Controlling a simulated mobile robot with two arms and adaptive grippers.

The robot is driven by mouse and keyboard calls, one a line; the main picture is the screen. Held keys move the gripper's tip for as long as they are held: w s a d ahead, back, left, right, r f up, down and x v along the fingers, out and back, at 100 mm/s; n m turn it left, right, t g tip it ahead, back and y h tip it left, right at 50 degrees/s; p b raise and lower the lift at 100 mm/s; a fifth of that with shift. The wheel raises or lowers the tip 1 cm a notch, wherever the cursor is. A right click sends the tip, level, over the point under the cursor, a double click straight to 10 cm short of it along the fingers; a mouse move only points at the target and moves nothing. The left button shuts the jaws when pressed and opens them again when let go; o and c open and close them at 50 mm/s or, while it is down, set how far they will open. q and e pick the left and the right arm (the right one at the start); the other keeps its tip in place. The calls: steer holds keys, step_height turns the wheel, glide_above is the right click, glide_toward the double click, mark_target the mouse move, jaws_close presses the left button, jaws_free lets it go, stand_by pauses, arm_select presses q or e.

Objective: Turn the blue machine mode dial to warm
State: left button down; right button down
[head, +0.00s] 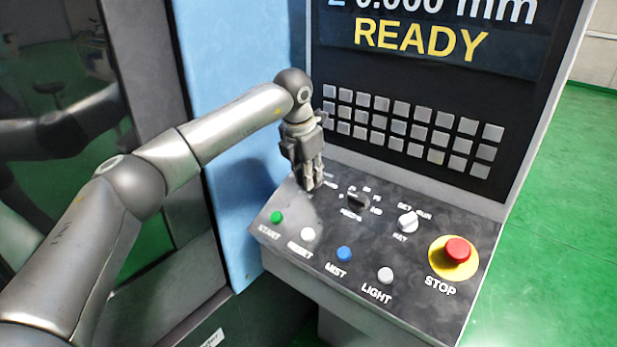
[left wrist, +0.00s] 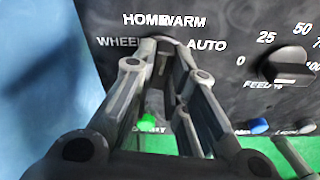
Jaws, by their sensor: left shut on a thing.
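The blue machine (head: 235,130) has a sloping dark control panel (head: 300,240). My left gripper (head: 311,187) reaches down to the panel's upper left, where the mode dial is. In the left wrist view the fingers (left wrist: 163,48) meet among the labels WHEEL, HOME, WARM (left wrist: 184,22) and AUTO. The gripper is shut on the mode dial, which the fingers hide almost wholly. I cannot tell which label the dial's pointer faces. My right gripper is not in view.
The black feed dial (head: 358,202) is close to the right of my gripper; it also shows in the left wrist view (left wrist: 287,66). Further right are the key switch (head: 408,221) and red stop button (head: 457,250). A green start button (head: 276,217) is below left. The screen reads READY.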

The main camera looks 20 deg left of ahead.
arm_select(q)
steer(key=shift+m, duration=1)
steer(key=shift+b, duration=0.3)
steer(key=c, duration=1.4)
jaws_free()
steer(key=shift+c, duration=0.2)
steer(key=shift+r, duration=0.15)
steer(key=v, duration=1.1)
steer(key=shift+s+r, duration=0.25)
steer(key=shift+r, duration=0.05)
steer(key=shift+d, duration=0.15)
